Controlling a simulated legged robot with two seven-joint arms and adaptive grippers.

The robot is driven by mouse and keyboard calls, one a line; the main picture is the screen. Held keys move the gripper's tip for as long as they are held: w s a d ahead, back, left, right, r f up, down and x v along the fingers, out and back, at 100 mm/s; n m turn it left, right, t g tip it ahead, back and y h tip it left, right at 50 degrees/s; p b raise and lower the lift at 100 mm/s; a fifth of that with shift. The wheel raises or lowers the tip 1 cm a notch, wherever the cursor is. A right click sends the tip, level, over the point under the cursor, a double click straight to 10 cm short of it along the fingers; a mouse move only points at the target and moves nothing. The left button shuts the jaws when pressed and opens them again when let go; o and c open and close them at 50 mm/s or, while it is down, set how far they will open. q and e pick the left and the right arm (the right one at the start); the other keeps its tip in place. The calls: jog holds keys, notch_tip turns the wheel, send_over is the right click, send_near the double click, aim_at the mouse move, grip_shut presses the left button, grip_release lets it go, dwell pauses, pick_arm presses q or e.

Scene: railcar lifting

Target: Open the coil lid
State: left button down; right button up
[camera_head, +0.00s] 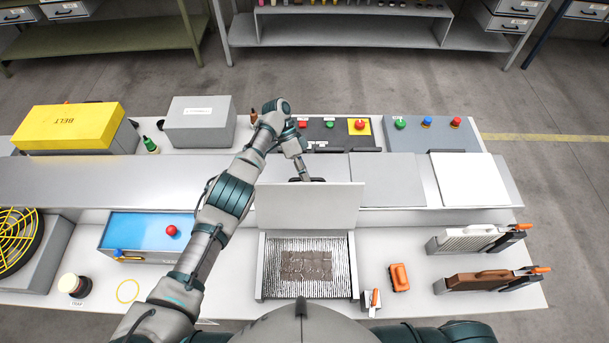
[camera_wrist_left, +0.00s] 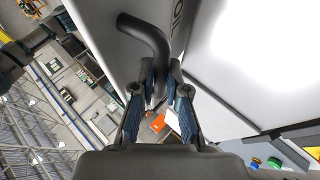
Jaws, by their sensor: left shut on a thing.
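The coil lid (camera_head: 308,206) is a pale grey panel standing raised at the back edge of an open box (camera_head: 261,265). The box shows ribbed metal fins with a brown patch in the middle. My left arm reaches over from the left, and my left gripper (camera_head: 304,175) is at the lid's top edge, partly hidden behind it. In the left wrist view, my left gripper (camera_wrist_left: 161,80) is shut on the lid's black curved handle (camera_wrist_left: 149,36). The lid (camera_wrist_left: 112,45) shows there beside the handle. My right gripper is not in view.
An orange object (camera_head: 399,277) and a small white holder (camera_head: 371,303) stand right of the box. A blue-topped case (camera_head: 140,231) with a red knob stands left. Button panels (camera_head: 429,136) line the back.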

pick_arm(q)
jog(key=c, duration=1.2)
grip_release()
jog(key=shift+w+f, duration=0.2)
jog(key=shift+f, duration=0.15)
jog(key=r, duration=1)
jog(key=shift+w+d+r, duration=0.1)
jog(key=shift+w+d, duration=0.05)
jog(key=shift+w, duration=0.15)
